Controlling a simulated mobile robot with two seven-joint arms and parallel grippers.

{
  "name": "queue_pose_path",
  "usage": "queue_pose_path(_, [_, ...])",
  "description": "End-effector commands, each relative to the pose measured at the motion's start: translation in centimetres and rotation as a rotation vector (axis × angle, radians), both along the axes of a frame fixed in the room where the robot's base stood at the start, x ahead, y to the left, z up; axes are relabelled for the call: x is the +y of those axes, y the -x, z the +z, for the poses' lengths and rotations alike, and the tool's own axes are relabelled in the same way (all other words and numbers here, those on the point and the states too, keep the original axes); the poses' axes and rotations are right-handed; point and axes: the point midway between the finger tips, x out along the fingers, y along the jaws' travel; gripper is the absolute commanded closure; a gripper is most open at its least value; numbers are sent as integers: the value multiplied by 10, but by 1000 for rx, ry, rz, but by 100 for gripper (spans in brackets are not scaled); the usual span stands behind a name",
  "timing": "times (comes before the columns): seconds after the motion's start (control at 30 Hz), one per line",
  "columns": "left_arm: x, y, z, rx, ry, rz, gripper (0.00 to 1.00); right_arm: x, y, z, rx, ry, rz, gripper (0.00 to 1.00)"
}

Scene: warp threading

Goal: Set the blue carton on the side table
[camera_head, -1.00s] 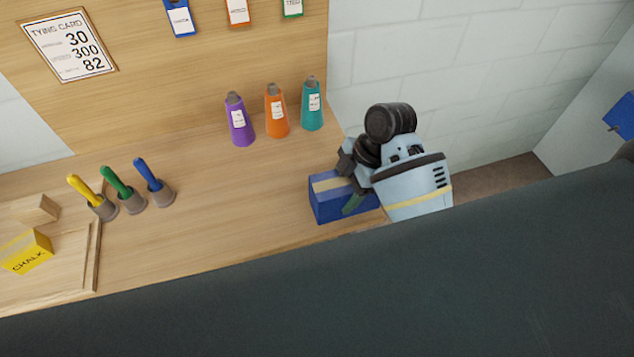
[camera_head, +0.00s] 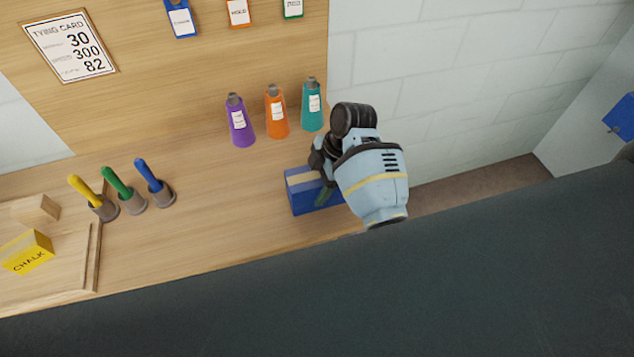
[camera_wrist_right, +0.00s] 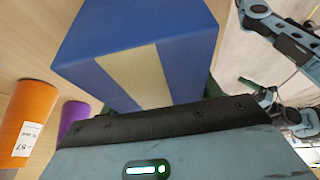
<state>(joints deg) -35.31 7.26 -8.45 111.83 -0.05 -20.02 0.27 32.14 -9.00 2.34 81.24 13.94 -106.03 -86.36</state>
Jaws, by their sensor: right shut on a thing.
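The blue carton (camera_head: 304,196) with a tan stripe is at the right end of the wooden table. It fills the upper middle of the right wrist view (camera_wrist_right: 185,60). My right gripper (camera_head: 323,184) is shut on the carton. The arm hides the carton's right part, and I cannot tell whether its underside touches the tabletop. My left gripper is not in view.
Purple (camera_head: 239,122), orange (camera_head: 276,112) and teal cones (camera_head: 312,105) stand behind the carton. Yellow, green and blue-handled tools (camera_head: 153,182), a yellow chalk box (camera_head: 26,251) and a wooden block (camera_head: 36,208) are at left. The table's middle is clear.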

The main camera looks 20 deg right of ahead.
Motion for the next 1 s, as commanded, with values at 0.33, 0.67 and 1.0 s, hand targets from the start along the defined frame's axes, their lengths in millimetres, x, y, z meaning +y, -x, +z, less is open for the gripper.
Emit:
queue_pose_path(0.33, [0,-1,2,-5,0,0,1,0,-1,-5,-7,-1,1,68])
queue_pose_path(0.67, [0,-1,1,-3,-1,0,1,0,-1,-8,-5,0,1,15])
queue_pose_path(1.0, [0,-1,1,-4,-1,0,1,0,-1,-4,-7,-2,0,15])
